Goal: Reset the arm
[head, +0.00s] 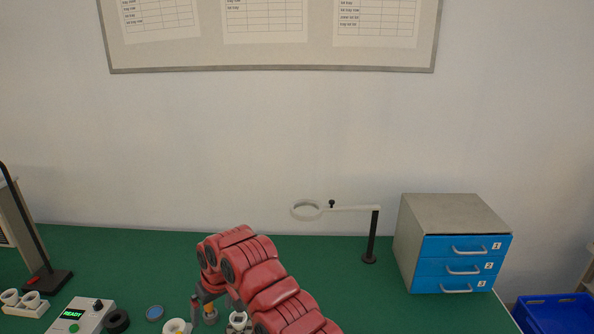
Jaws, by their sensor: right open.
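My right arm, in red covers, reaches up from the bottom edge of the head view and bends down over the green bench. My right gripper (207,302) hangs below its wrist, open, with its dark fingers partly hidden by the arm. A small amber and grey piece (210,316) shows just under the gripper; I cannot tell whether they touch. My left arm and left gripper are not in view.
A control box (80,316) reads READY at the lower left, with a black ring (117,321) and a blue disc (155,313) beside it. A magnifier stand (372,240) and a blue drawer cabinet (452,222) stand right.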

